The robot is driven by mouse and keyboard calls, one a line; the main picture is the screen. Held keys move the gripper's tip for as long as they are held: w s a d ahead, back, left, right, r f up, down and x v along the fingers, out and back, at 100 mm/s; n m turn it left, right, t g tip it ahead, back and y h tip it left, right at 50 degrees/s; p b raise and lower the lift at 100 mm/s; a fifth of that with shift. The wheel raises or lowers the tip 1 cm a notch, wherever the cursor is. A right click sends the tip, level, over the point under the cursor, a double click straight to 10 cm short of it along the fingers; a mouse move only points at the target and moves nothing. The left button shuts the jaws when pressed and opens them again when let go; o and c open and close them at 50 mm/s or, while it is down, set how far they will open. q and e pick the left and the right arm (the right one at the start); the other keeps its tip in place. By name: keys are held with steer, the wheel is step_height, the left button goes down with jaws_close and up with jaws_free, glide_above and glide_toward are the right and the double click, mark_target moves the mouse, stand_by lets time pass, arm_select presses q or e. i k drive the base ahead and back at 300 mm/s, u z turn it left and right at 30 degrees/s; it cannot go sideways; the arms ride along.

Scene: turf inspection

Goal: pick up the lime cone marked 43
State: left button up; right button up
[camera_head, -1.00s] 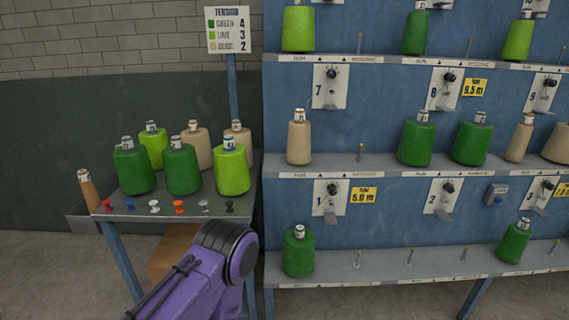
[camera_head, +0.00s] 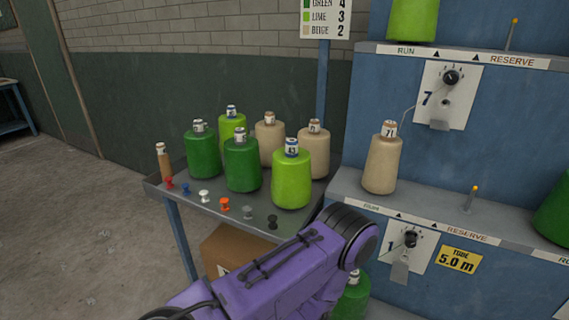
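The lime cone (camera_head: 291,182) that appears marked 43 stands upright at the front right of the grey side table (camera_head: 184,203). Its label is on the tube top. A second lime cone (camera_head: 233,125) stands at the back, partly hidden; its number is too small to read. Two dark green cones (camera_head: 202,153) (camera_head: 242,166) and two beige cones (camera_head: 269,142) (camera_head: 313,153) stand close around them. My purple arm comes in from the bottom, in front of the table and below the lime cone. Neither gripper's fingers show.
A cardboard box (camera_head: 236,250) sits under the table. The floor at left is clear.

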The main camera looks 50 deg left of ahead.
mark_target(290, 183)
steer(key=u, duration=0.7)
steer(key=i, duration=0.65)
steer(key=u, duration=0.8)
